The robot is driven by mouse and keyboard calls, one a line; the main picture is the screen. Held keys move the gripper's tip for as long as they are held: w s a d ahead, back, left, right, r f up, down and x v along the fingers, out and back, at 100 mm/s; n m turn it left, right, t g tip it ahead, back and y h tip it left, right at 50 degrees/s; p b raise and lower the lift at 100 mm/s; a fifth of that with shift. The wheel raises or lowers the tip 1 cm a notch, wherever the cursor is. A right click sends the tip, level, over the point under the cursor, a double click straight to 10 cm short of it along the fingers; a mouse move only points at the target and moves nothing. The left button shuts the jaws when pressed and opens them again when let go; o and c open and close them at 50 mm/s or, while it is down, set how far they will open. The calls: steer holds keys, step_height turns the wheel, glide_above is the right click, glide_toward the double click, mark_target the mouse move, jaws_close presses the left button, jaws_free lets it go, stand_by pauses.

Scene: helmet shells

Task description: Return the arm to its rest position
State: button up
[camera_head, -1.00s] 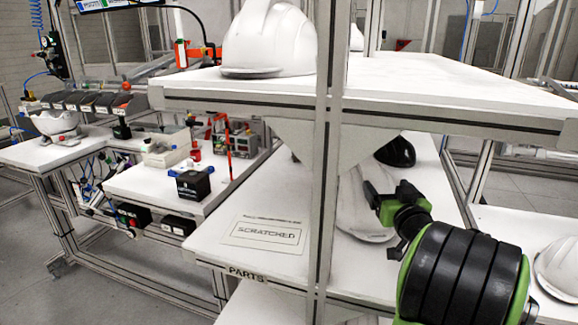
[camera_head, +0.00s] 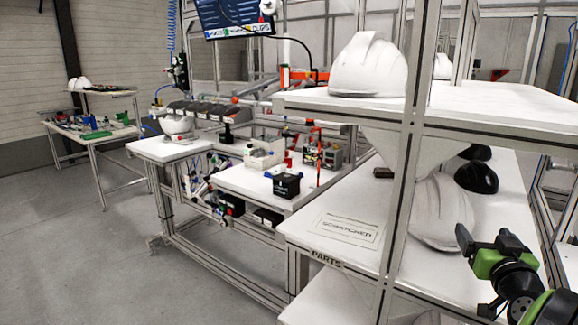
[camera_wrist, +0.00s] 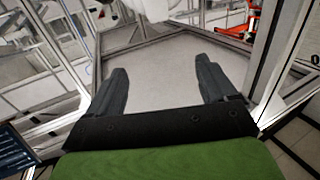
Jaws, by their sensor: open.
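My gripper (camera_head: 484,241) is at the lower right in the head view, in front of the shelf rack and beside its lower shelf. In the wrist view, the two dark fingers of my gripper (camera_wrist: 168,88) stand wide apart with nothing between them. A pale flat surface lies beyond the fingers. A white helmet shell (camera_head: 437,212) lies on the lower shelf (camera_head: 315,205), partly hidden by the rack's post. My gripper is just to the right of this shell in the picture; I cannot tell the exact gap.
A white helmet (camera_head: 369,66) stands on the upper shelf (camera_head: 500,112). A dark helmet (camera_head: 477,177) lies farther back on the lower shelf. The rack's post (camera_head: 405,190) stands left of my gripper. A workbench (camera_head: 170,150) is to the left, with open floor (camera_head: 80,240) in front.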

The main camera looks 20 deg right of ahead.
steer(key=w+a+n+g+y+p, duration=0.2)
steer(key=a+n+y, duration=0.15)
steer(key=a, duration=0.85)
steer(key=w+a+n+g+y+p, duration=0.15)
steer(key=a+y, duration=0.35)
steer(key=a, duration=0.7)
steer(key=s+a+f+g+p, duration=0.1)
steer(key=s+a+g+p, duration=0.1)
steer(key=s+a, duration=0.4)
steer(key=s+a+f+g+p, duration=0.2)
steer(key=s+a+g, duration=0.2)
steer(key=s, duration=0.9)
steer(key=shift+s+a+n+g, duration=0.3)
steer(key=shift+a+n+g, duration=0.1)
steer(key=shift+a, duration=0.85)
